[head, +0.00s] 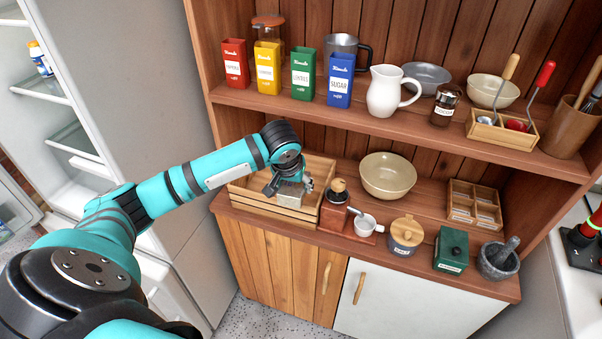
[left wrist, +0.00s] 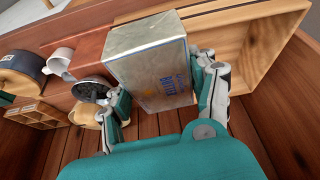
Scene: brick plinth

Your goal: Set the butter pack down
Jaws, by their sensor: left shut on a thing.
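The butter pack (left wrist: 148,62) is a pale box with blue "BUTTER" lettering. My left gripper (left wrist: 168,92) is shut on it, with one finger on each side. In the head view the pack (head: 290,199) is partly hidden under my left gripper (head: 290,183). It is at the right part of the open wooden crate (head: 250,207) on the lower shelf. The crate also shows in the left wrist view (left wrist: 262,60). I cannot tell whether the pack touches the crate floor. My right gripper is not in view.
Right of the crate stand a coffee grinder (head: 335,211), a white cup (head: 366,225), a cream bowl (head: 388,176) and a lidded jar (head: 405,236). The upper shelf (head: 300,107) holds coloured tins and a white jug (head: 386,92). The crate's left part looks empty.

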